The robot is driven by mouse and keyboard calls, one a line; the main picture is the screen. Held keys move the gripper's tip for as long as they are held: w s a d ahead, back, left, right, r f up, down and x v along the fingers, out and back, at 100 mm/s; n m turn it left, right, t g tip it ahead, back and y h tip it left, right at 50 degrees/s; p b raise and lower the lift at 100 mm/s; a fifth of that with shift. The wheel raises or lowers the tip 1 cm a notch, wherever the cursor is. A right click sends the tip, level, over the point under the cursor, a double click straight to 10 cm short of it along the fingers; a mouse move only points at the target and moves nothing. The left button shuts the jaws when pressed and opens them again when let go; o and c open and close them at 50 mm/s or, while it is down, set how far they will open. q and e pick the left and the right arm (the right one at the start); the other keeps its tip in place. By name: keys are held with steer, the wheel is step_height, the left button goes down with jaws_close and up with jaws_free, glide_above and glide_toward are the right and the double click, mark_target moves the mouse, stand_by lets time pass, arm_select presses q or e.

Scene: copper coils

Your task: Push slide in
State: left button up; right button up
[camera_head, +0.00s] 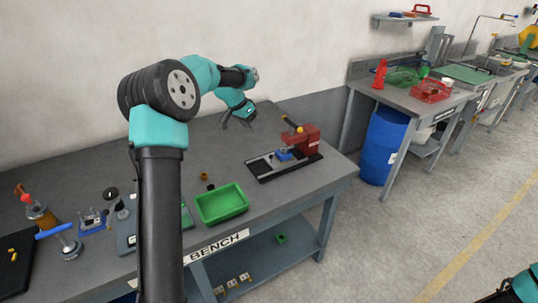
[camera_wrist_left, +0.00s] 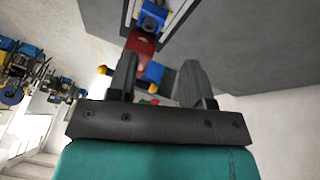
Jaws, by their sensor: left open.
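A red press-like fixture (camera_head: 300,139) stands on a dark base plate (camera_head: 264,172) at the right end of the bench. A small blue block (camera_head: 284,155), apparently the slide, sits on the plate's track at the fixture's front. In the left wrist view the blue block (camera_wrist_left: 151,17) is at the top, with the red body (camera_wrist_left: 141,43) just below it. My left gripper (camera_head: 239,118) is open and empty, in the air behind and left of the fixture, apart from it. Its two fingers (camera_wrist_left: 157,82) show in the wrist view. My right gripper is out of view.
A green tray (camera_head: 222,204) lies left of the plate, near the bench's front edge. A yellow-tipped handle (camera_head: 291,124) rises from the fixture. Tools crowd the bench's left side, including a blue-handled stand (camera_head: 68,243).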

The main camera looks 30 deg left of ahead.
arm_select(q)
steer(key=x, duration=1.7)
steer(key=shift+w+f, duration=0.1)
jaws_close()
